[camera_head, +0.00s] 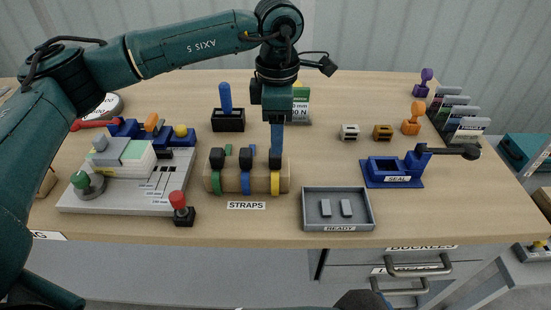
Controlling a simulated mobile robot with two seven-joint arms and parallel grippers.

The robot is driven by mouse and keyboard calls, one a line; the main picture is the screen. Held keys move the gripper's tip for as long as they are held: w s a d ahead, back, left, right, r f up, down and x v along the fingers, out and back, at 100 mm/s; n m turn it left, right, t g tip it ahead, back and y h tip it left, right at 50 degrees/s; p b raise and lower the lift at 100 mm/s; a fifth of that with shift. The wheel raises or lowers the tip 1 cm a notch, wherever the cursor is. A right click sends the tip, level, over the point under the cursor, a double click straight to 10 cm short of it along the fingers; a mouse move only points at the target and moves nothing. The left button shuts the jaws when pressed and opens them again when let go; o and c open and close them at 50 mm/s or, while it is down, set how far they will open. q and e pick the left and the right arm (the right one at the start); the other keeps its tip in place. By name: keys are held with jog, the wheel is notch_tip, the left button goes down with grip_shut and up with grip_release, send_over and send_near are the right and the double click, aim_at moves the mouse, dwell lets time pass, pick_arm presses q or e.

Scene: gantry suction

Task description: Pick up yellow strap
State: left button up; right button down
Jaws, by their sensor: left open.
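The yellow strap (275,184) is wrapped around the right end of a wooden roll (229,181) behind the STRAPS label. A black block sits on its top. A blue strap (245,182) and a green strap (215,182) are on the same roll to its left. My left gripper (277,148) points straight down over the yellow strap, with its blue fingers at or just above the black block. It is open; whether the fingers touch or straddle the block cannot be told. My right gripper is not in view.
A grey READY tray (308,222) with two small grey pieces lies right of the roll. A red-knobbed joystick (181,208) and a grey fixture board (120,206) stand left. A blue SEAL press (399,181) is at right. A blue-handled tool in a black holder (228,121) stands behind.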

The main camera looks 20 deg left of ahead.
pick_arm(q)
notch_tip(320, 180, down, 6)
jog(key=shift+a+r+p, duration=0.15)
jog(key=shift+p, duration=0.15)
jog(key=c, duration=1.1)
